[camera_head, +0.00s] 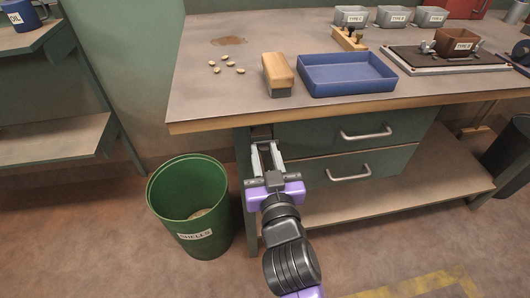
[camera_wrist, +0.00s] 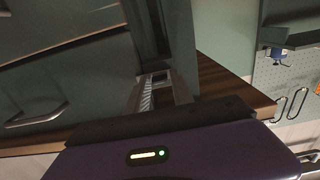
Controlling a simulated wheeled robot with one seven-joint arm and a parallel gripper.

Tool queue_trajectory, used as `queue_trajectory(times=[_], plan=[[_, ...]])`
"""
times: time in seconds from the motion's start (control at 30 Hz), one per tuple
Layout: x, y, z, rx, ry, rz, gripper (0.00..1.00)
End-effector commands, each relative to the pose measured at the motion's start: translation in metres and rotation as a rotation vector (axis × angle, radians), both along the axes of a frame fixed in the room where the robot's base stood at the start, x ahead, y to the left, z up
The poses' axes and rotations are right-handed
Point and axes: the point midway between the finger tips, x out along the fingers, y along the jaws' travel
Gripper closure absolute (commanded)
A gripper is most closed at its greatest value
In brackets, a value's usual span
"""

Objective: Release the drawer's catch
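The green workbench has two drawers, an upper drawer (camera_head: 310,134) and a lower drawer (camera_head: 312,178), each with a metal bar handle. Both look shut. My gripper (camera_head: 265,146) is at the left end of the drawer fronts, just under the tabletop edge, pointing toward the bench. Its two fingers are apart with a gap between them. A small dark piece (camera_head: 261,131) shows at the fingertips under the tabletop; I cannot tell whether it is the catch. In the wrist view the fingers (camera_wrist: 155,78) also stand apart, close to a green upright part (camera_wrist: 148,30); contact is unclear.
A green bin (camera_head: 165,215) labelled SHELLS stands left of my gripper. The wooden tabletop edge (camera_head: 340,108) overhangs just above it. On top are a blue tray (camera_head: 345,88), a wood-topped block (camera_head: 278,75) and several nuts (camera_head: 228,69). A lower shelf (camera_head: 400,185) lies below the drawers.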

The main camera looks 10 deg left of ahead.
Motion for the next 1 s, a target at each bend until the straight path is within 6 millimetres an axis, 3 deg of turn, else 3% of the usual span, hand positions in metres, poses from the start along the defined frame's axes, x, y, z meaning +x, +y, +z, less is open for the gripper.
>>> queue_trajectory(times=[0.03,0.13,0.57,1.0], plan=[[-0.0001,0.0000,0.0000,0.000,0.000,0.000,0.84],[-0.0002,-0.0002,0.0000,0.000,0.000,0.000,1.00],[0.0001,-0.0009,0.0011,-0.057,-0.015,-0.002,1.00],[-0.0002,-0.0002,0.0030,-0.388,-0.110,-0.001,1.00]])
